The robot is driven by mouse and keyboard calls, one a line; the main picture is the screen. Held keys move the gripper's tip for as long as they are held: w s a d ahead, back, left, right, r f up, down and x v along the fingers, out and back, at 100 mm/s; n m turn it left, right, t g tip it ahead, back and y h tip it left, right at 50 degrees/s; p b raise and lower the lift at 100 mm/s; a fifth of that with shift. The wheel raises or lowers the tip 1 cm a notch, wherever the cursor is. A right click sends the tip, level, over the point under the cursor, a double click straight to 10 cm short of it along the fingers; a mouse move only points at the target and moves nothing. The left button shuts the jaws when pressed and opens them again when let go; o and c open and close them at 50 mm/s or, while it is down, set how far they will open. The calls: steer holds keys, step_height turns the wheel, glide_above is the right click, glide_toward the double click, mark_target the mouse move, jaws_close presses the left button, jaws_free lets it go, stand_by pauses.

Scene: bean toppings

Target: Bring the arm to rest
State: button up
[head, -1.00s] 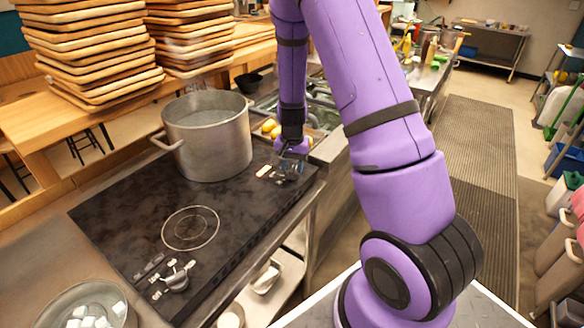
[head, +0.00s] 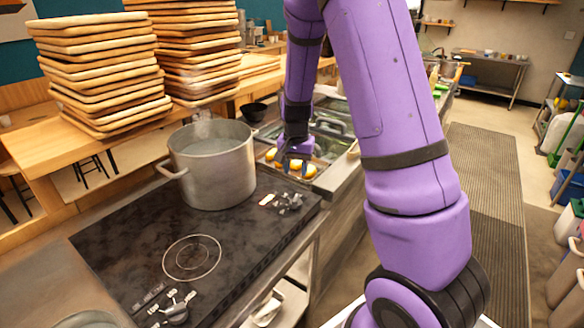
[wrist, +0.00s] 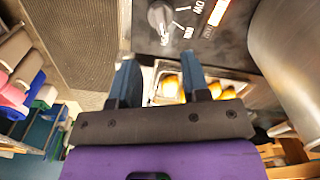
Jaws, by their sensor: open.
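My purple arm reaches forward over the right side of the stove. My gripper (head: 293,166) is open, with its fingers apart and nothing seen between them. It hangs near the tray of yellow items (head: 303,168), behind the stove's far right corner. In the wrist view my gripper (wrist: 158,80) shows two blue-grey fingers spread apart. The stove knob (wrist: 161,18) lies beyond the fingertips there.
A large metal pot (head: 212,165) stands on the black stove (head: 125,235) to the left of my gripper. Tall stacks of wooden trays (head: 100,75) stand behind it. A floor mat (head: 485,190) runs along the open aisle at right.

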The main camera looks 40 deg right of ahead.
steer(key=s+a+r+n+t, duration=0.1)
steer(key=s+a+r, duration=0.2)
steer(key=r, duration=0.3)
steer(key=s+a+r+n+t+y, duration=0.1)
steer(key=s+a+r+n, duration=0.15)
steer(key=r, duration=0.25)
steer(key=s+a+r+n, duration=0.1)
steer(key=s+a+r, duration=0.1)
steer(key=s+r, duration=0.3)
steer(key=s+a+r+n+t, duration=0.1)
steer(key=s+r, duration=0.3)
steer(key=s, duration=0.4)
steer(key=s+a+r+n+t+h, duration=0.1)
steer(key=s+a+r+n, duration=0.3)
steer(key=s, duration=0.4)
steer(key=shift+r+t, duration=0.6)
steer(key=shift+r, duration=0.2)
steer(key=shift+a, duration=0.2)
